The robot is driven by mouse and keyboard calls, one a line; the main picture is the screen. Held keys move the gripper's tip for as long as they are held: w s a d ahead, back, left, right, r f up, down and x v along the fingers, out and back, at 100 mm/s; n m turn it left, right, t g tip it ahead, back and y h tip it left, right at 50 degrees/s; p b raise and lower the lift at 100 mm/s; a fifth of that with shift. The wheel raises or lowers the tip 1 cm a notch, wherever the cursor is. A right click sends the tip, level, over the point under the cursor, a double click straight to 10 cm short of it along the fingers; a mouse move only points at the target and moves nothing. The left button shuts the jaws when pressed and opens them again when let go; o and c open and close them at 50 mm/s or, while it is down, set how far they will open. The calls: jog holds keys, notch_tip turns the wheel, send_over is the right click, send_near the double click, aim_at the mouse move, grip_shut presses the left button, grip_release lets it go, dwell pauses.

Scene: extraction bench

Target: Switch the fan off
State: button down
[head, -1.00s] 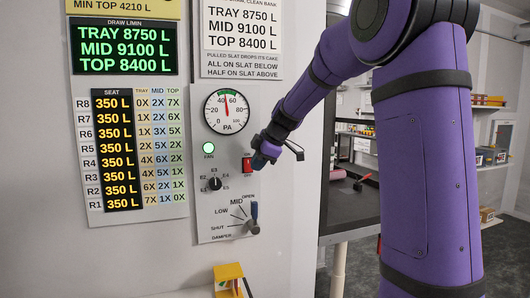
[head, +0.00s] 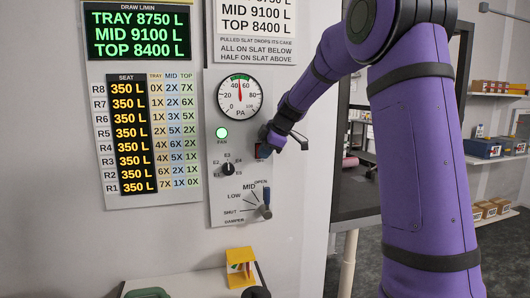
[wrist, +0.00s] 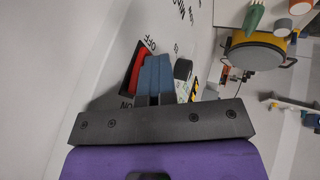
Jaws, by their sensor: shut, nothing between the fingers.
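The fan switch is a red rocker in a dark frame on the panel. In the head view the switch (head: 261,153) is mostly hidden behind my gripper (head: 265,137). In the wrist view the red rocker (wrist: 137,73) lies between the OFF and ON labels. The blue fingers of my gripper (wrist: 156,66) are together and empty, right beside the rocker. I cannot tell whether they touch it. The green lamp (head: 222,133) labelled FAN is lit. The PA gauge (head: 239,97) above it has its needle near mid-scale.
Below the switch are a selector knob (head: 228,169) and the damper lever (head: 266,205). A yellow object (head: 240,266) sits on a ledge lower down. Open shelving (head: 497,147) stands at the right. A yellow-and-black striped piece (wrist: 194,91) shows near the fingers in the wrist view.

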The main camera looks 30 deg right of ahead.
jog(key=shift+r, duration=1.05)
